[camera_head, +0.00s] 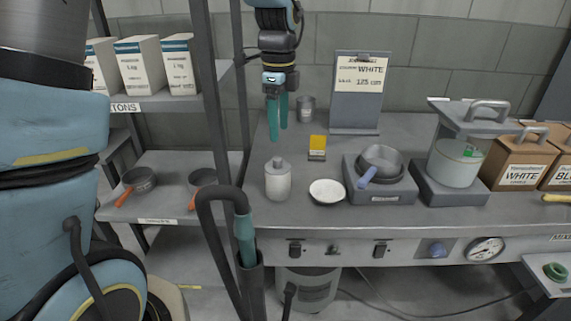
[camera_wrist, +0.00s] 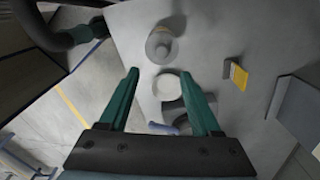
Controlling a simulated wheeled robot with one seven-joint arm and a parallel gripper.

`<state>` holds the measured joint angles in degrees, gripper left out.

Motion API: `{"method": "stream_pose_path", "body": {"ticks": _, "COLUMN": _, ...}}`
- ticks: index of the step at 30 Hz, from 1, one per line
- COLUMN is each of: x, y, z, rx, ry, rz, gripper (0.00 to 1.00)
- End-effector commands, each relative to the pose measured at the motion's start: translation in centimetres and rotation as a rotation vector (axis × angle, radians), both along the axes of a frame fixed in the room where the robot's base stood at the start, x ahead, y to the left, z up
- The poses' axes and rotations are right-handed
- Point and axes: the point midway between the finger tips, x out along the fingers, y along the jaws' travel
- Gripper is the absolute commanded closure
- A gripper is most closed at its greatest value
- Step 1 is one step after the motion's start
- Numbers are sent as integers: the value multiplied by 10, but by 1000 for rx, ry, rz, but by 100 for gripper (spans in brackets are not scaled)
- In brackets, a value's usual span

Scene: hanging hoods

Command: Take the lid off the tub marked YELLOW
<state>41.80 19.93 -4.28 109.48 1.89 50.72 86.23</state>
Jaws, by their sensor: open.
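No tub marked YELLOW can be read in either view. Two brown tubs with grey handles on top stand at the right end of the bench in the head view. One is marked WHITE (camera_head: 520,160); the other (camera_head: 557,180) is cut by the picture edge and its label reads only "BL". My gripper (camera_head: 278,132) hangs above the left part of the bench, pointing down, well to the left of the tubs. In the wrist view my gripper (camera_wrist: 160,74) has its teal fingers apart with nothing held between them.
On the bench are a grey bottle (camera_head: 278,182), a white dish (camera_head: 327,191), a yellow-topped brush (camera_head: 318,146), a pan on a hotplate (camera_head: 380,190) and a pot under a handled stand (camera_head: 457,165). A sign (camera_head: 358,95) reads WHITE. A shelf post (camera_head: 211,100) rises left of my gripper.

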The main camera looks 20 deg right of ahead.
Motion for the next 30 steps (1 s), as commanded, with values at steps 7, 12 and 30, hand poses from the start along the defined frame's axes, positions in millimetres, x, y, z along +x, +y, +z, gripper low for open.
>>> {"method": "stream_pose_path", "body": {"ticks": 7, "x": 0, "y": 0, "z": -29, "rx": 0, "ry": 0, "rz": 2, "gripper": 35}}
{"method": "stream_pose_path", "body": {"ticks": 12, "x": 2, "y": 1, "z": -42, "rx": 2, "ry": 2, "rz": 3, "gripper": 35}}
{"method": "stream_pose_path", "body": {"ticks": 30, "x": 5, "y": 2, "z": -84, "rx": -1, "ry": -1, "rz": 4, "gripper": 40}}
